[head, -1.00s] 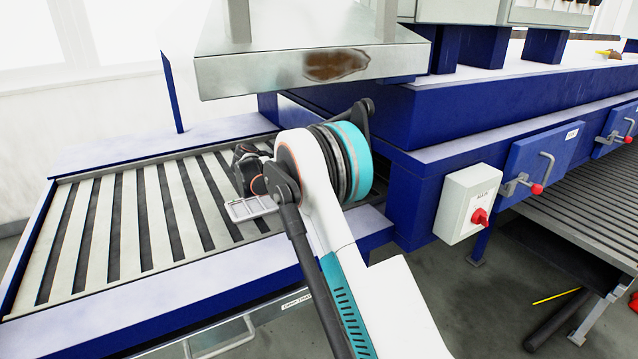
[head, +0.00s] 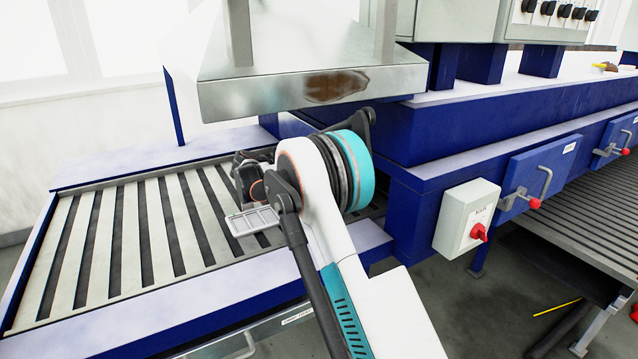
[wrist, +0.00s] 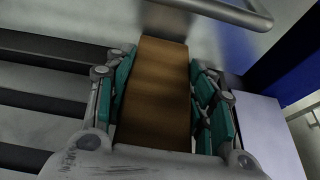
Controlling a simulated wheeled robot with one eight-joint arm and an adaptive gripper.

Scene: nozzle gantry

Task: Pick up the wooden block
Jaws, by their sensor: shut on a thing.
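The wooden block (wrist: 158,92) is a brown, long piece in the middle of the wrist view. My gripper (wrist: 160,95) has its teal-padded fingers on both sides of it and is shut on it. The block's near end is hidden behind the gripper body. In the head view the block is not visible, and my arm hides most of the gripper (head: 250,180), which is over the right part of the slatted bed.
The slatted bed (head: 125,235) has a blue frame. A metal hood (head: 310,88) hangs above my arm. A grey switch box (head: 466,218) with a red knob is on the blue machine at right. A metal bar (wrist: 225,12) crosses the top of the wrist view.

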